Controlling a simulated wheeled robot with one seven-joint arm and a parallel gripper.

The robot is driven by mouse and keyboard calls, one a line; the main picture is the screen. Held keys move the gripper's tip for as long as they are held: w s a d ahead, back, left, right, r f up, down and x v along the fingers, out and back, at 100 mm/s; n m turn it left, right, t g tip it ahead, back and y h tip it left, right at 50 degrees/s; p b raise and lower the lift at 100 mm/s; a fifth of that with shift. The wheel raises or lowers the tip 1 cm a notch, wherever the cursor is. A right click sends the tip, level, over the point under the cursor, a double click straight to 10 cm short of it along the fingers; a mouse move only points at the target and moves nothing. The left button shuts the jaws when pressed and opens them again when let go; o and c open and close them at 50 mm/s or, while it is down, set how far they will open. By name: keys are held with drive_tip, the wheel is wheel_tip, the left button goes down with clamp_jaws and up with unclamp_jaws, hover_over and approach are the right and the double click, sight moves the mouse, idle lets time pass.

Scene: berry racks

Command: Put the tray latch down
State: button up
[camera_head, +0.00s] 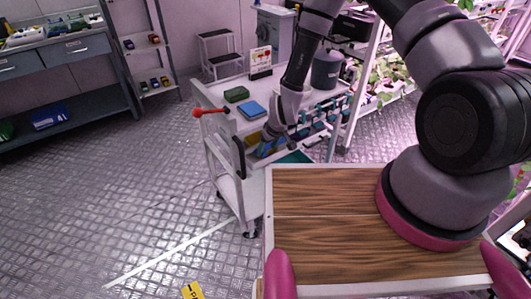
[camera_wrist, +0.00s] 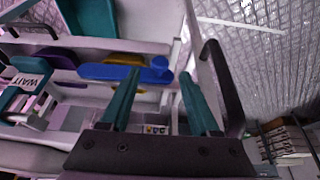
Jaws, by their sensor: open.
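A blue elongated piece with a rounded knob (camera_wrist: 150,72) at its right end lies on the cart in the wrist view; I take it to be the tray latch but cannot be sure. My gripper (camera_wrist: 160,92) is open, with its two teal fingers spread apart. The left finger passes in front of the blue piece; the knob shows between the fingertips, and I see no grip on it. In the head view, my gripper (camera_head: 264,151) reaches down at the near side of the white cart, and the latch cannot be made out clearly there.
A red lever (camera_head: 208,112) sticks out left. A black handle (camera_wrist: 223,85) stands close right of my gripper. The floor left of the cart is clear.

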sight(265, 153)
drive_tip(key=shift+x, duration=2.25)
clamp_jaws()
